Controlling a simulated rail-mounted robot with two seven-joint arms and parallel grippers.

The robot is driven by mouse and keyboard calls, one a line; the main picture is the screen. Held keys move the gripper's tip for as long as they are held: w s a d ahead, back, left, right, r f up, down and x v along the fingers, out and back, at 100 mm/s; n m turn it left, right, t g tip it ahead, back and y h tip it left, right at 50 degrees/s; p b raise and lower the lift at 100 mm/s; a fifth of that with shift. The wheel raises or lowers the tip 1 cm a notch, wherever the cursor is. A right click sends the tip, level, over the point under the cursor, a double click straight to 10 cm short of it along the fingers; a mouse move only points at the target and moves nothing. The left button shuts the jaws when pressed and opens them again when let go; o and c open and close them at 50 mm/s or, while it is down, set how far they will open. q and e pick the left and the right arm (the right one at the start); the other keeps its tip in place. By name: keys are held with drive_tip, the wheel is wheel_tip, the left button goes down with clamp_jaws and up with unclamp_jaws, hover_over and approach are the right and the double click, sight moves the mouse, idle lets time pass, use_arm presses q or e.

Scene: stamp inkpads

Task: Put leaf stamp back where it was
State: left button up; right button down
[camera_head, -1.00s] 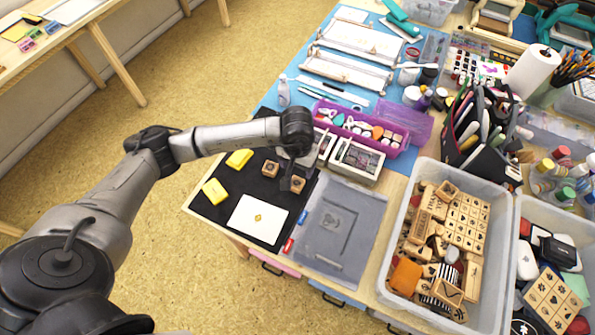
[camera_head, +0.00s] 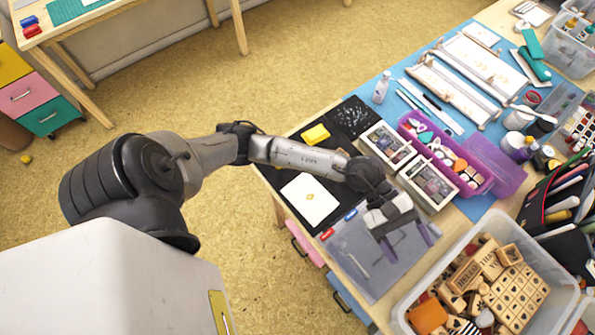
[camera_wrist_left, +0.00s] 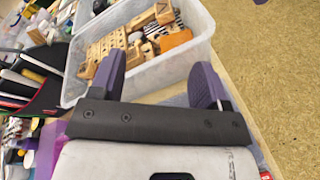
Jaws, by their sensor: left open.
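My left gripper (camera_head: 408,242) is open above the grey translucent lid, beside the clear bin of stamps. Its purple fingers stand apart with nothing between them in the left wrist view (camera_wrist_left: 158,80). The clear bin (camera_head: 470,229) holds many wooden stamps (camera_head: 468,273); it also shows ahead of the fingers in the wrist view (camera_wrist_left: 150,76). I cannot tell which stamp bears a leaf. A white card with a small yellow print (camera_head: 310,202) lies on the black mat (camera_head: 281,178). My left arm hides part of the mat. My right gripper is not in view.
A yellow inkpad (camera_head: 315,133) lies on the mat. Boxes with clear-topped contents (camera_head: 429,186) and a purple case (camera_head: 497,172) stand behind the gripper. The grey lid (camera_head: 372,282) lies flat between mat and bin. A black pen holder (camera_head: 535,198) stands beyond the bin.

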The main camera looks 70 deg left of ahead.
use_arm(q)
wheel_tip(320, 180, up, 7)
drive_tip(key=w+a+n+t+h, duration=0.1)
drive_tip(key=w+a+n+t, duration=0.15)
drive_tip(key=n+t, duration=1.4)
drive_tip(key=s+a+f+n+g+y, duration=0.1)
drive_tip(key=a+f+n+y, duration=0.6)
drive_tip(key=n, duration=0.8)
drive_tip(key=s+a+f+n+g+y, duration=0.1)
drive_tip(key=s+a+f+n+y, duration=0.3)
drive_tip(key=n+y, duration=0.75)
drive_tip(key=s+f+n+g+h, duration=0.1)
drive_tip(key=s+f+n+g, duration=0.5)
drive_tip(key=s+n, duration=0.1)
drive_tip(key=s+a+f+n+g+h, duration=0.1)
drive_tip(key=s+f+n+g, duration=0.5)
drive_tip(key=s, duration=0.4)
drive_tip(key=shift+a+f+n+g, duration=0.25)
drive_tip(key=shift+n+g, duration=0.1)
drive_tip(key=shift+n, duration=0.35)
